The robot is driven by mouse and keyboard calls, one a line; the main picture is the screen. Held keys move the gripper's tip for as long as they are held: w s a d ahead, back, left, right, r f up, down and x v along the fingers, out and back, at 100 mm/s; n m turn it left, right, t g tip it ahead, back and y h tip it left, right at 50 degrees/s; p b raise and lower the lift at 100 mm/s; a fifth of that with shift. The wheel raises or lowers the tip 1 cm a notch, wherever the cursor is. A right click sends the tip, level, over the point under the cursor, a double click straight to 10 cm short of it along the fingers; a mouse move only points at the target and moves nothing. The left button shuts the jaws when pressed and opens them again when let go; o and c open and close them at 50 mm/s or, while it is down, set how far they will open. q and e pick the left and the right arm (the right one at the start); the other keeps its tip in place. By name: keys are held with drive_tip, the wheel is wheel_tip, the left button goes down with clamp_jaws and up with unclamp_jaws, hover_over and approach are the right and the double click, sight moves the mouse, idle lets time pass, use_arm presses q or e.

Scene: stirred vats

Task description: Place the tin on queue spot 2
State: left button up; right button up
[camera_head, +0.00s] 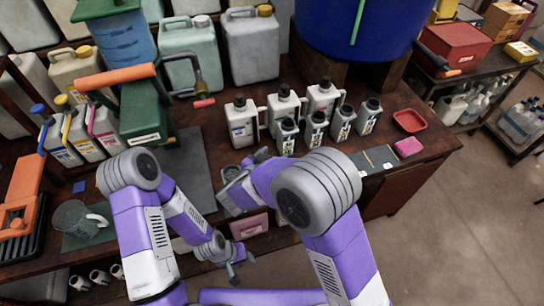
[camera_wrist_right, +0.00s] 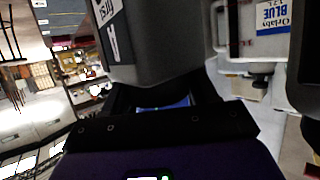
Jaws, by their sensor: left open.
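Several small grey tins with dark caps stand in a row on the bench in the head view: one at the left (camera_head: 286,135), two in the middle (camera_head: 315,128) (camera_head: 341,122), one at the right (camera_head: 368,116). Which tin is meant, I cannot tell. A dark strip with yellow lines (camera_head: 377,160) lies right of them; no spot number is readable. My right gripper (camera_head: 258,157) is at the bench's front, left of the tins. In the right wrist view a dark grey body with a white label (camera_wrist_right: 120,40) looms close; its hold is unclear. My left gripper (camera_head: 236,270) is open and low before the bench.
White jugs with black caps (camera_head: 241,122) stand behind the tins. A red tray (camera_head: 409,121) and pink block (camera_head: 408,146) lie at the right. A blue vat (camera_head: 355,25) stands behind.

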drive_tip(key=o, duration=0.4)
drive_tip(key=shift+r, duration=0.25)
drive_tip(key=p+v, duration=0.3)
drive_tip(key=v, duration=0.9)
drive_tip(key=shift+f, duration=0.1)
